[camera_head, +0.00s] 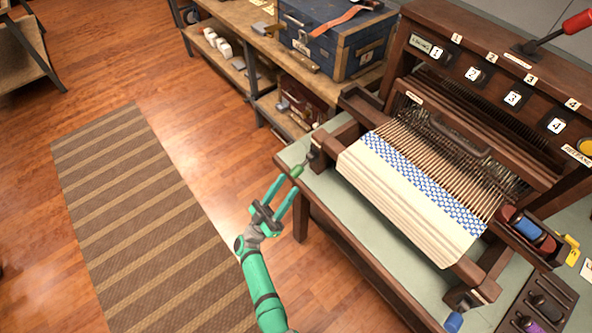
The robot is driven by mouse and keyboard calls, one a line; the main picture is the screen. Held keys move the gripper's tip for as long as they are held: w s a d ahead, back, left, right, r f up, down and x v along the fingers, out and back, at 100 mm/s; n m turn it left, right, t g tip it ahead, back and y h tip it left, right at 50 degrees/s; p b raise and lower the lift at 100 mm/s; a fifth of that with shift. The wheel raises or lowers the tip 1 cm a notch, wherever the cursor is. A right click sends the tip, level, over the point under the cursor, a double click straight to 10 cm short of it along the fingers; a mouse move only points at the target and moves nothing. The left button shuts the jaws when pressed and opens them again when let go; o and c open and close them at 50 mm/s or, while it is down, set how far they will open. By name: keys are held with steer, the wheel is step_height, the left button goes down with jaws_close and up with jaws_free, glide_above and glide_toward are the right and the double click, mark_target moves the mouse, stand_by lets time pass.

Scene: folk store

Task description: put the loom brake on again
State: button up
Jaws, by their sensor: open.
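The wooden loom (352,128) stands on a pale-topped table, with cream and blue-patterned cloth (405,195) on its front. A small lever with a green grip (297,171) sticks out from the loom's left front corner, beside a dark metal fitting (315,153). It looks like the brake lever, but I see no readable label on it. My gripper (289,184) is open, its two teal fingers pointing up toward the green grip. The fingertips are very close to the grip; I cannot tell if they touch it. Nothing is held.
A red-handled lever (577,22) and numbered tags top the loom. A shuttle with blue thread (528,228) and a blue-handled part (454,321) are at the right front. A bench with a blue chest (335,45) stands behind. The floor and striped rug (140,215) at left are clear.

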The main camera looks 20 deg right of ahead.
mark_target(297, 171)
steer(key=x, duration=0.7)
steer(key=shift+s+r, duration=0.1)
jaws_close()
